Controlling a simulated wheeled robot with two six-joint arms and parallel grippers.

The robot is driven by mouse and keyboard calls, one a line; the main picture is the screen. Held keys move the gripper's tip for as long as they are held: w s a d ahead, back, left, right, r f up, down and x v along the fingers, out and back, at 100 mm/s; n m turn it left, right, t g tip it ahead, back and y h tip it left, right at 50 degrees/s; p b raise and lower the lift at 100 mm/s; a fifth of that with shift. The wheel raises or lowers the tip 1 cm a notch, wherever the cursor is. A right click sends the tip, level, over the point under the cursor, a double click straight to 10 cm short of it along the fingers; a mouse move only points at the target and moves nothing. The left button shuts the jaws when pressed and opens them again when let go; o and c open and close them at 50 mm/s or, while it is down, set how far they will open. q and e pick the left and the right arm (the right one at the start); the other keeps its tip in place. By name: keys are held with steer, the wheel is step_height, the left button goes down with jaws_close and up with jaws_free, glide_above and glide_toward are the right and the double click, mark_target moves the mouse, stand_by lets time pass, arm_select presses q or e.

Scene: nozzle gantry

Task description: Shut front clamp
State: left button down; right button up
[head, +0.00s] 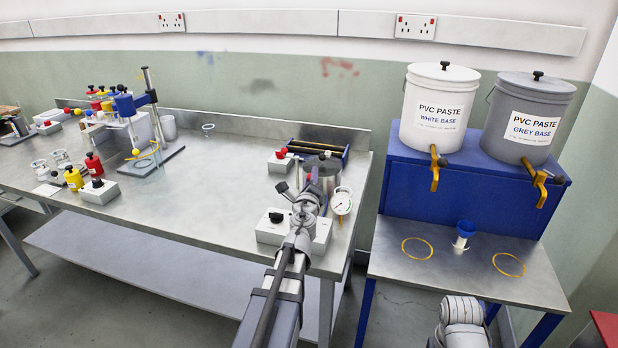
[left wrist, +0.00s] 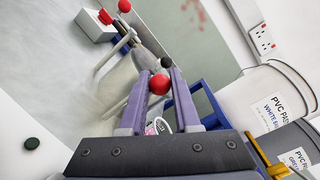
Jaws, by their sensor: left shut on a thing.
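A grey cylindrical pot (head: 325,166) with a dial gauge (head: 342,203) stands near the right end of the steel bench. My left gripper (head: 312,180) reaches over its near side and hides much of the clamp there. In the left wrist view, my left gripper's fingers (left wrist: 155,90) are closed about a red ball knob (left wrist: 159,85), which looks like the front clamp's handle end. A black ball (left wrist: 166,62) shows just beyond it. Whether the clamp is open or shut is hidden.
White boxes with a black knob (head: 276,217) and a red knob (head: 281,153) stand on the bench near the pot. A blue-framed rack (head: 322,138) is behind. Paste buckets (head: 440,105) stand on a blue stand to the right. The middle of the bench (head: 220,190) is clear.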

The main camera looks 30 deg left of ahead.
stand_by(0.3)
arm_select(q)
steer(key=c, duration=0.6)
jaws_free()
steer(key=shift+c, duration=0.2)
steer(key=shift+d, duration=0.1)
steer(key=v, duration=0.8)
steer(key=shift+w, duration=0.15)
arm_select(e)
steer(key=shift+s+a, duration=0.2)
steer(key=shift+s, duration=0.7)
